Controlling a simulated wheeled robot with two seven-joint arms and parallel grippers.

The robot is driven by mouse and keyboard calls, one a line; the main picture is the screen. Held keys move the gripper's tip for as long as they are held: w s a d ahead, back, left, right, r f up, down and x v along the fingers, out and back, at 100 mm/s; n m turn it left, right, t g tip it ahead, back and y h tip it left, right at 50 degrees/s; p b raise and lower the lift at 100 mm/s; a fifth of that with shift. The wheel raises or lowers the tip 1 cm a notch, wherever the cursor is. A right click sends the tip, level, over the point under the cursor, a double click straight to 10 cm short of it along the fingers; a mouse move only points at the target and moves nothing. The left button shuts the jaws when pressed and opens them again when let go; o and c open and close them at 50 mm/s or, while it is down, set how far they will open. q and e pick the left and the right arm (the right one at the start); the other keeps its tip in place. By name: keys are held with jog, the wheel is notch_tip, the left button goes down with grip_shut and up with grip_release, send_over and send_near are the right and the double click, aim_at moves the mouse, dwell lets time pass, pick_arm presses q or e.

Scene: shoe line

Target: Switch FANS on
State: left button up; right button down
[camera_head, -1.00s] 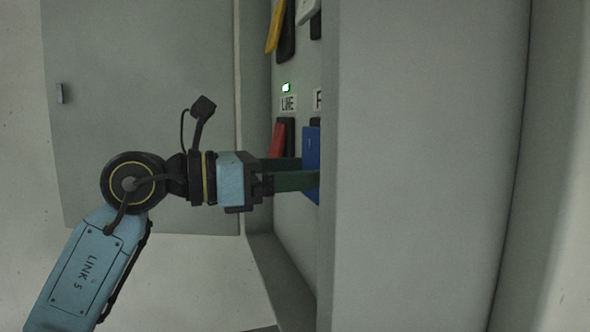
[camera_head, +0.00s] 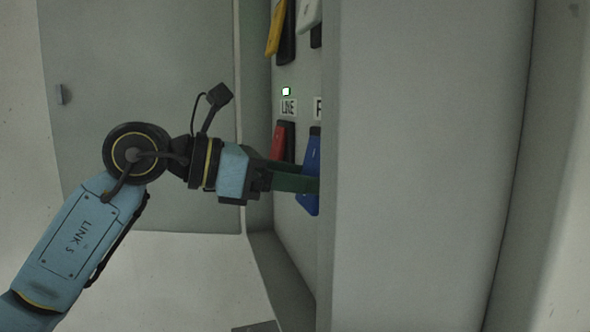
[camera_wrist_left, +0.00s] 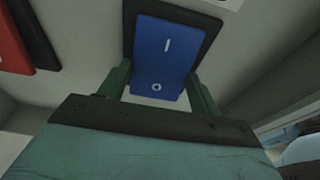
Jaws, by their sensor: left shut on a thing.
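The blue switch (camera_head: 311,175) is on the panel inside the cabinet, below a label cut off after "F". In the head view the cabinet side hides its right part. It is tilted, its lower end standing out from the panel. In the left wrist view the blue rocker (camera_wrist_left: 160,60) shows a white "I" above and an "O" below, on a black base. My left gripper (camera_head: 312,185) is shut on the blue switch, with one green finger on each side of it in the left wrist view (camera_wrist_left: 158,88). My right gripper is not in view.
Yellow (camera_head: 275,30) and white (camera_head: 308,14) switches are above. The cabinet side (camera_head: 425,170) stands close on the right; an open door (camera_head: 145,120) is at left.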

pick_arm(q)
jog(key=o, duration=1)
jog(key=b+v, duration=0.3)
jog(key=v, duration=1)
jog(key=shift+a, duration=0.25)
